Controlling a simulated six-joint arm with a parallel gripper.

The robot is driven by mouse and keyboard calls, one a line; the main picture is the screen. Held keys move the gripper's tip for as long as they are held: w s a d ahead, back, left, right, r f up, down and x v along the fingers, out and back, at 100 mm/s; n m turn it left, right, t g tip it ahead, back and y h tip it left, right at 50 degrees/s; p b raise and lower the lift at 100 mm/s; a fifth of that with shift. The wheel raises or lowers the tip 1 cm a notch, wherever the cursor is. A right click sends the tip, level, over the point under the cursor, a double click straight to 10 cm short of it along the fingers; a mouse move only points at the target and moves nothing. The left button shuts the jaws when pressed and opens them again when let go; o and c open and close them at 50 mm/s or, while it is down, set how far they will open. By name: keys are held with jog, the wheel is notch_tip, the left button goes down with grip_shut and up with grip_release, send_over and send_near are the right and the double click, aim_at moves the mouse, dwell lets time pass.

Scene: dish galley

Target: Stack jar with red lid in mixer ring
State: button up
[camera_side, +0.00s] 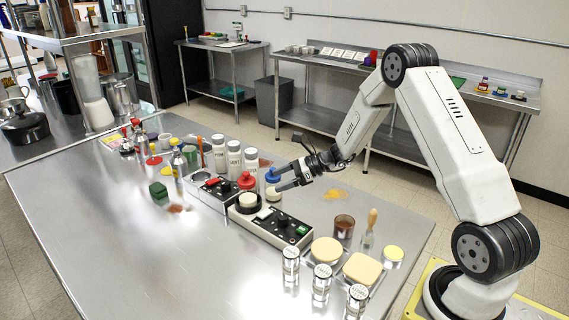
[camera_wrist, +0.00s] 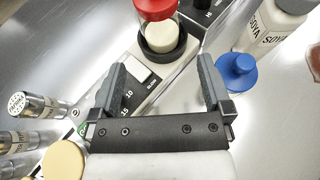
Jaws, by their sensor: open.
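The red lid (camera_side: 246,181) shows just left of my gripper in the side view; most of what is under it is hidden. In the wrist view the red lid (camera_wrist: 155,9) is at the top edge, partly cut off. A cream round piece (camera_wrist: 161,36) sits in the black mixer ring (camera_wrist: 164,52). In the side view it shows on the mixer (camera_side: 268,222), just below the red lid. I cannot tell whether the red-lidded jar rests on it or stands behind it. My gripper (camera_side: 277,180) is open and empty, its fingers (camera_wrist: 160,66) pointing toward the ring.
A blue knobbed piece (camera_wrist: 237,70) is close beside my right finger. White bottles (camera_side: 234,158), one labelled soya in the wrist view, stand behind. Glass shakers (camera_side: 322,284), cream discs (camera_side: 327,250) and a brown cup (camera_side: 344,228) stand nearer. The counter's left front is clear.

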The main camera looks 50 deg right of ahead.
jog(key=shift+v, duration=0.85)
jog(key=s+a+n+g, duration=0.2)
jog(key=a+n, duration=0.1)
jog(key=s+a+n+g+h, duration=0.1)
jog(key=s+a+n+g, duration=0.1)
jog(key=s+a, duration=0.1)
jog(key=s+a+n+g, duration=0.2)
jog(key=s+a+n, duration=0.1)
jog(key=shift+a+n+h, duration=0.1)
jog(key=shift+n+h, duration=0.2)
jog(key=s+a+r+n+h, duration=0.1)
jog(key=s+n+h, duration=0.3)
jog(key=n, duration=0.5)
jog(key=s+a+r+n+h, duration=0.1)
jog(key=s+a+n+h, duration=0.2)
jog(key=s+n, duration=0.5)
jog(key=shift+s+r+n+g+h, duration=0.2)
jog(key=shift+r+n+g+h, duration=0.2)
jog(key=shift+n, duration=0.3)
jog(key=shift+a, duration=0.1)
